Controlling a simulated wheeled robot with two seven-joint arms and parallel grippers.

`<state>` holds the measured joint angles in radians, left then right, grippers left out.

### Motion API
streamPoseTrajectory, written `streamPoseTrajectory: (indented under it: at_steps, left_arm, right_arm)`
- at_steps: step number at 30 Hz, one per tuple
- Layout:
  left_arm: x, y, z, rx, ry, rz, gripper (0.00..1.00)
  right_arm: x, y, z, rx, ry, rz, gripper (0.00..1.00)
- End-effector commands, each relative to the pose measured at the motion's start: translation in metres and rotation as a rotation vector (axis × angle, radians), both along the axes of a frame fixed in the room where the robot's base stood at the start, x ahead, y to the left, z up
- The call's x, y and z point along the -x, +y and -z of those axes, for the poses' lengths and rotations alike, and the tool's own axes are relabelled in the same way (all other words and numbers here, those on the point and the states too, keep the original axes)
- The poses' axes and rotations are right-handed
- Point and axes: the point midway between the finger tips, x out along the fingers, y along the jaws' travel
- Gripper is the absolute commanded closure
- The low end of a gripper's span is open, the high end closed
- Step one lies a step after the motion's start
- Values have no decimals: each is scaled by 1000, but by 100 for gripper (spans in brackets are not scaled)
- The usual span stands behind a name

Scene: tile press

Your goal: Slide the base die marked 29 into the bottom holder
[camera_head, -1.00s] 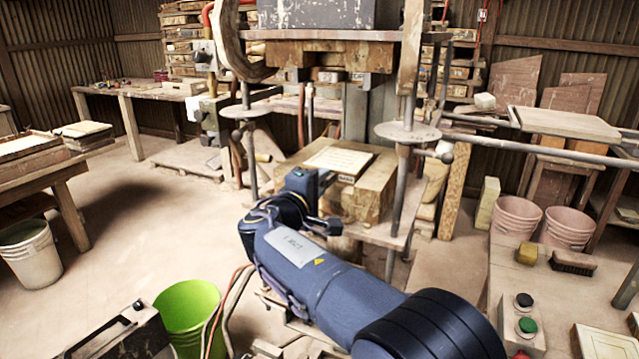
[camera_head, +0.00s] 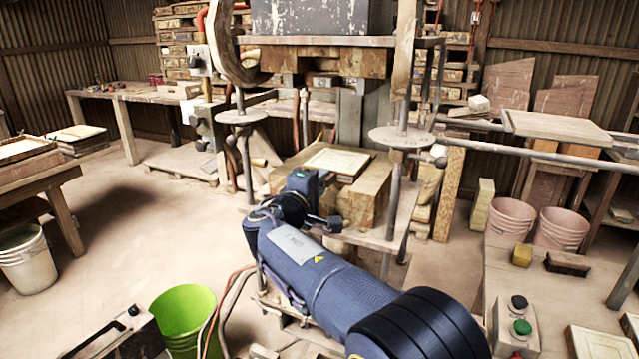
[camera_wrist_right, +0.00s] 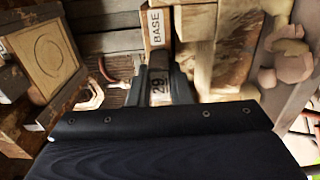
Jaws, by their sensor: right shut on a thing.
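The base die (camera_head: 338,160) shows a pale, square-panelled top in the head view. It sits at the wooden bottom holder (camera_head: 369,203), under the raised press head. In the right wrist view a "BASE" label (camera_wrist_right: 155,27) stands ahead of the jaws, and a "29" tag (camera_wrist_right: 158,86) lies between them. My right gripper (camera_head: 325,181) reaches the die's near side and is shut on it. In the wrist view the gripper (camera_wrist_right: 165,88) is seen from behind. How deep the die sits is hidden. My left gripper is not in view.
Press posts with round collars (camera_head: 402,137) flank the holder. The upper wooden block (camera_head: 340,60) hangs above it. A control box (camera_head: 516,325), a yellow block (camera_head: 522,255) and a brush (camera_head: 569,264) are on the right bench. A green bucket (camera_head: 184,318) stands at lower left.

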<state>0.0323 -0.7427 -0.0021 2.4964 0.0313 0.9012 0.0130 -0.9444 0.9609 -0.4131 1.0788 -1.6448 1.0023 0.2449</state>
Motion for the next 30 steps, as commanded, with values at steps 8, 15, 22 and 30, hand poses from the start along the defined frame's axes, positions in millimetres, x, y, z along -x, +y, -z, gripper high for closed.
streamPoseTrajectory:
  at_steps: [8, 15, 22, 30]
  left_arm:
    - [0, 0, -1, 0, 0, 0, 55]
    - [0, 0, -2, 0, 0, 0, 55]
    - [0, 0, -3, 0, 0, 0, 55]
    - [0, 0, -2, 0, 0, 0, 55]
  right_arm:
    - [-5, -2, -3, 1, -5, 1, 100]
    - [-9, -4, -3, 1, -5, 1, 100]
    - [-11, -4, -3, 0, -5, 1, 69]
    - [-11, -4, -1, 1, -2, 1, 57]
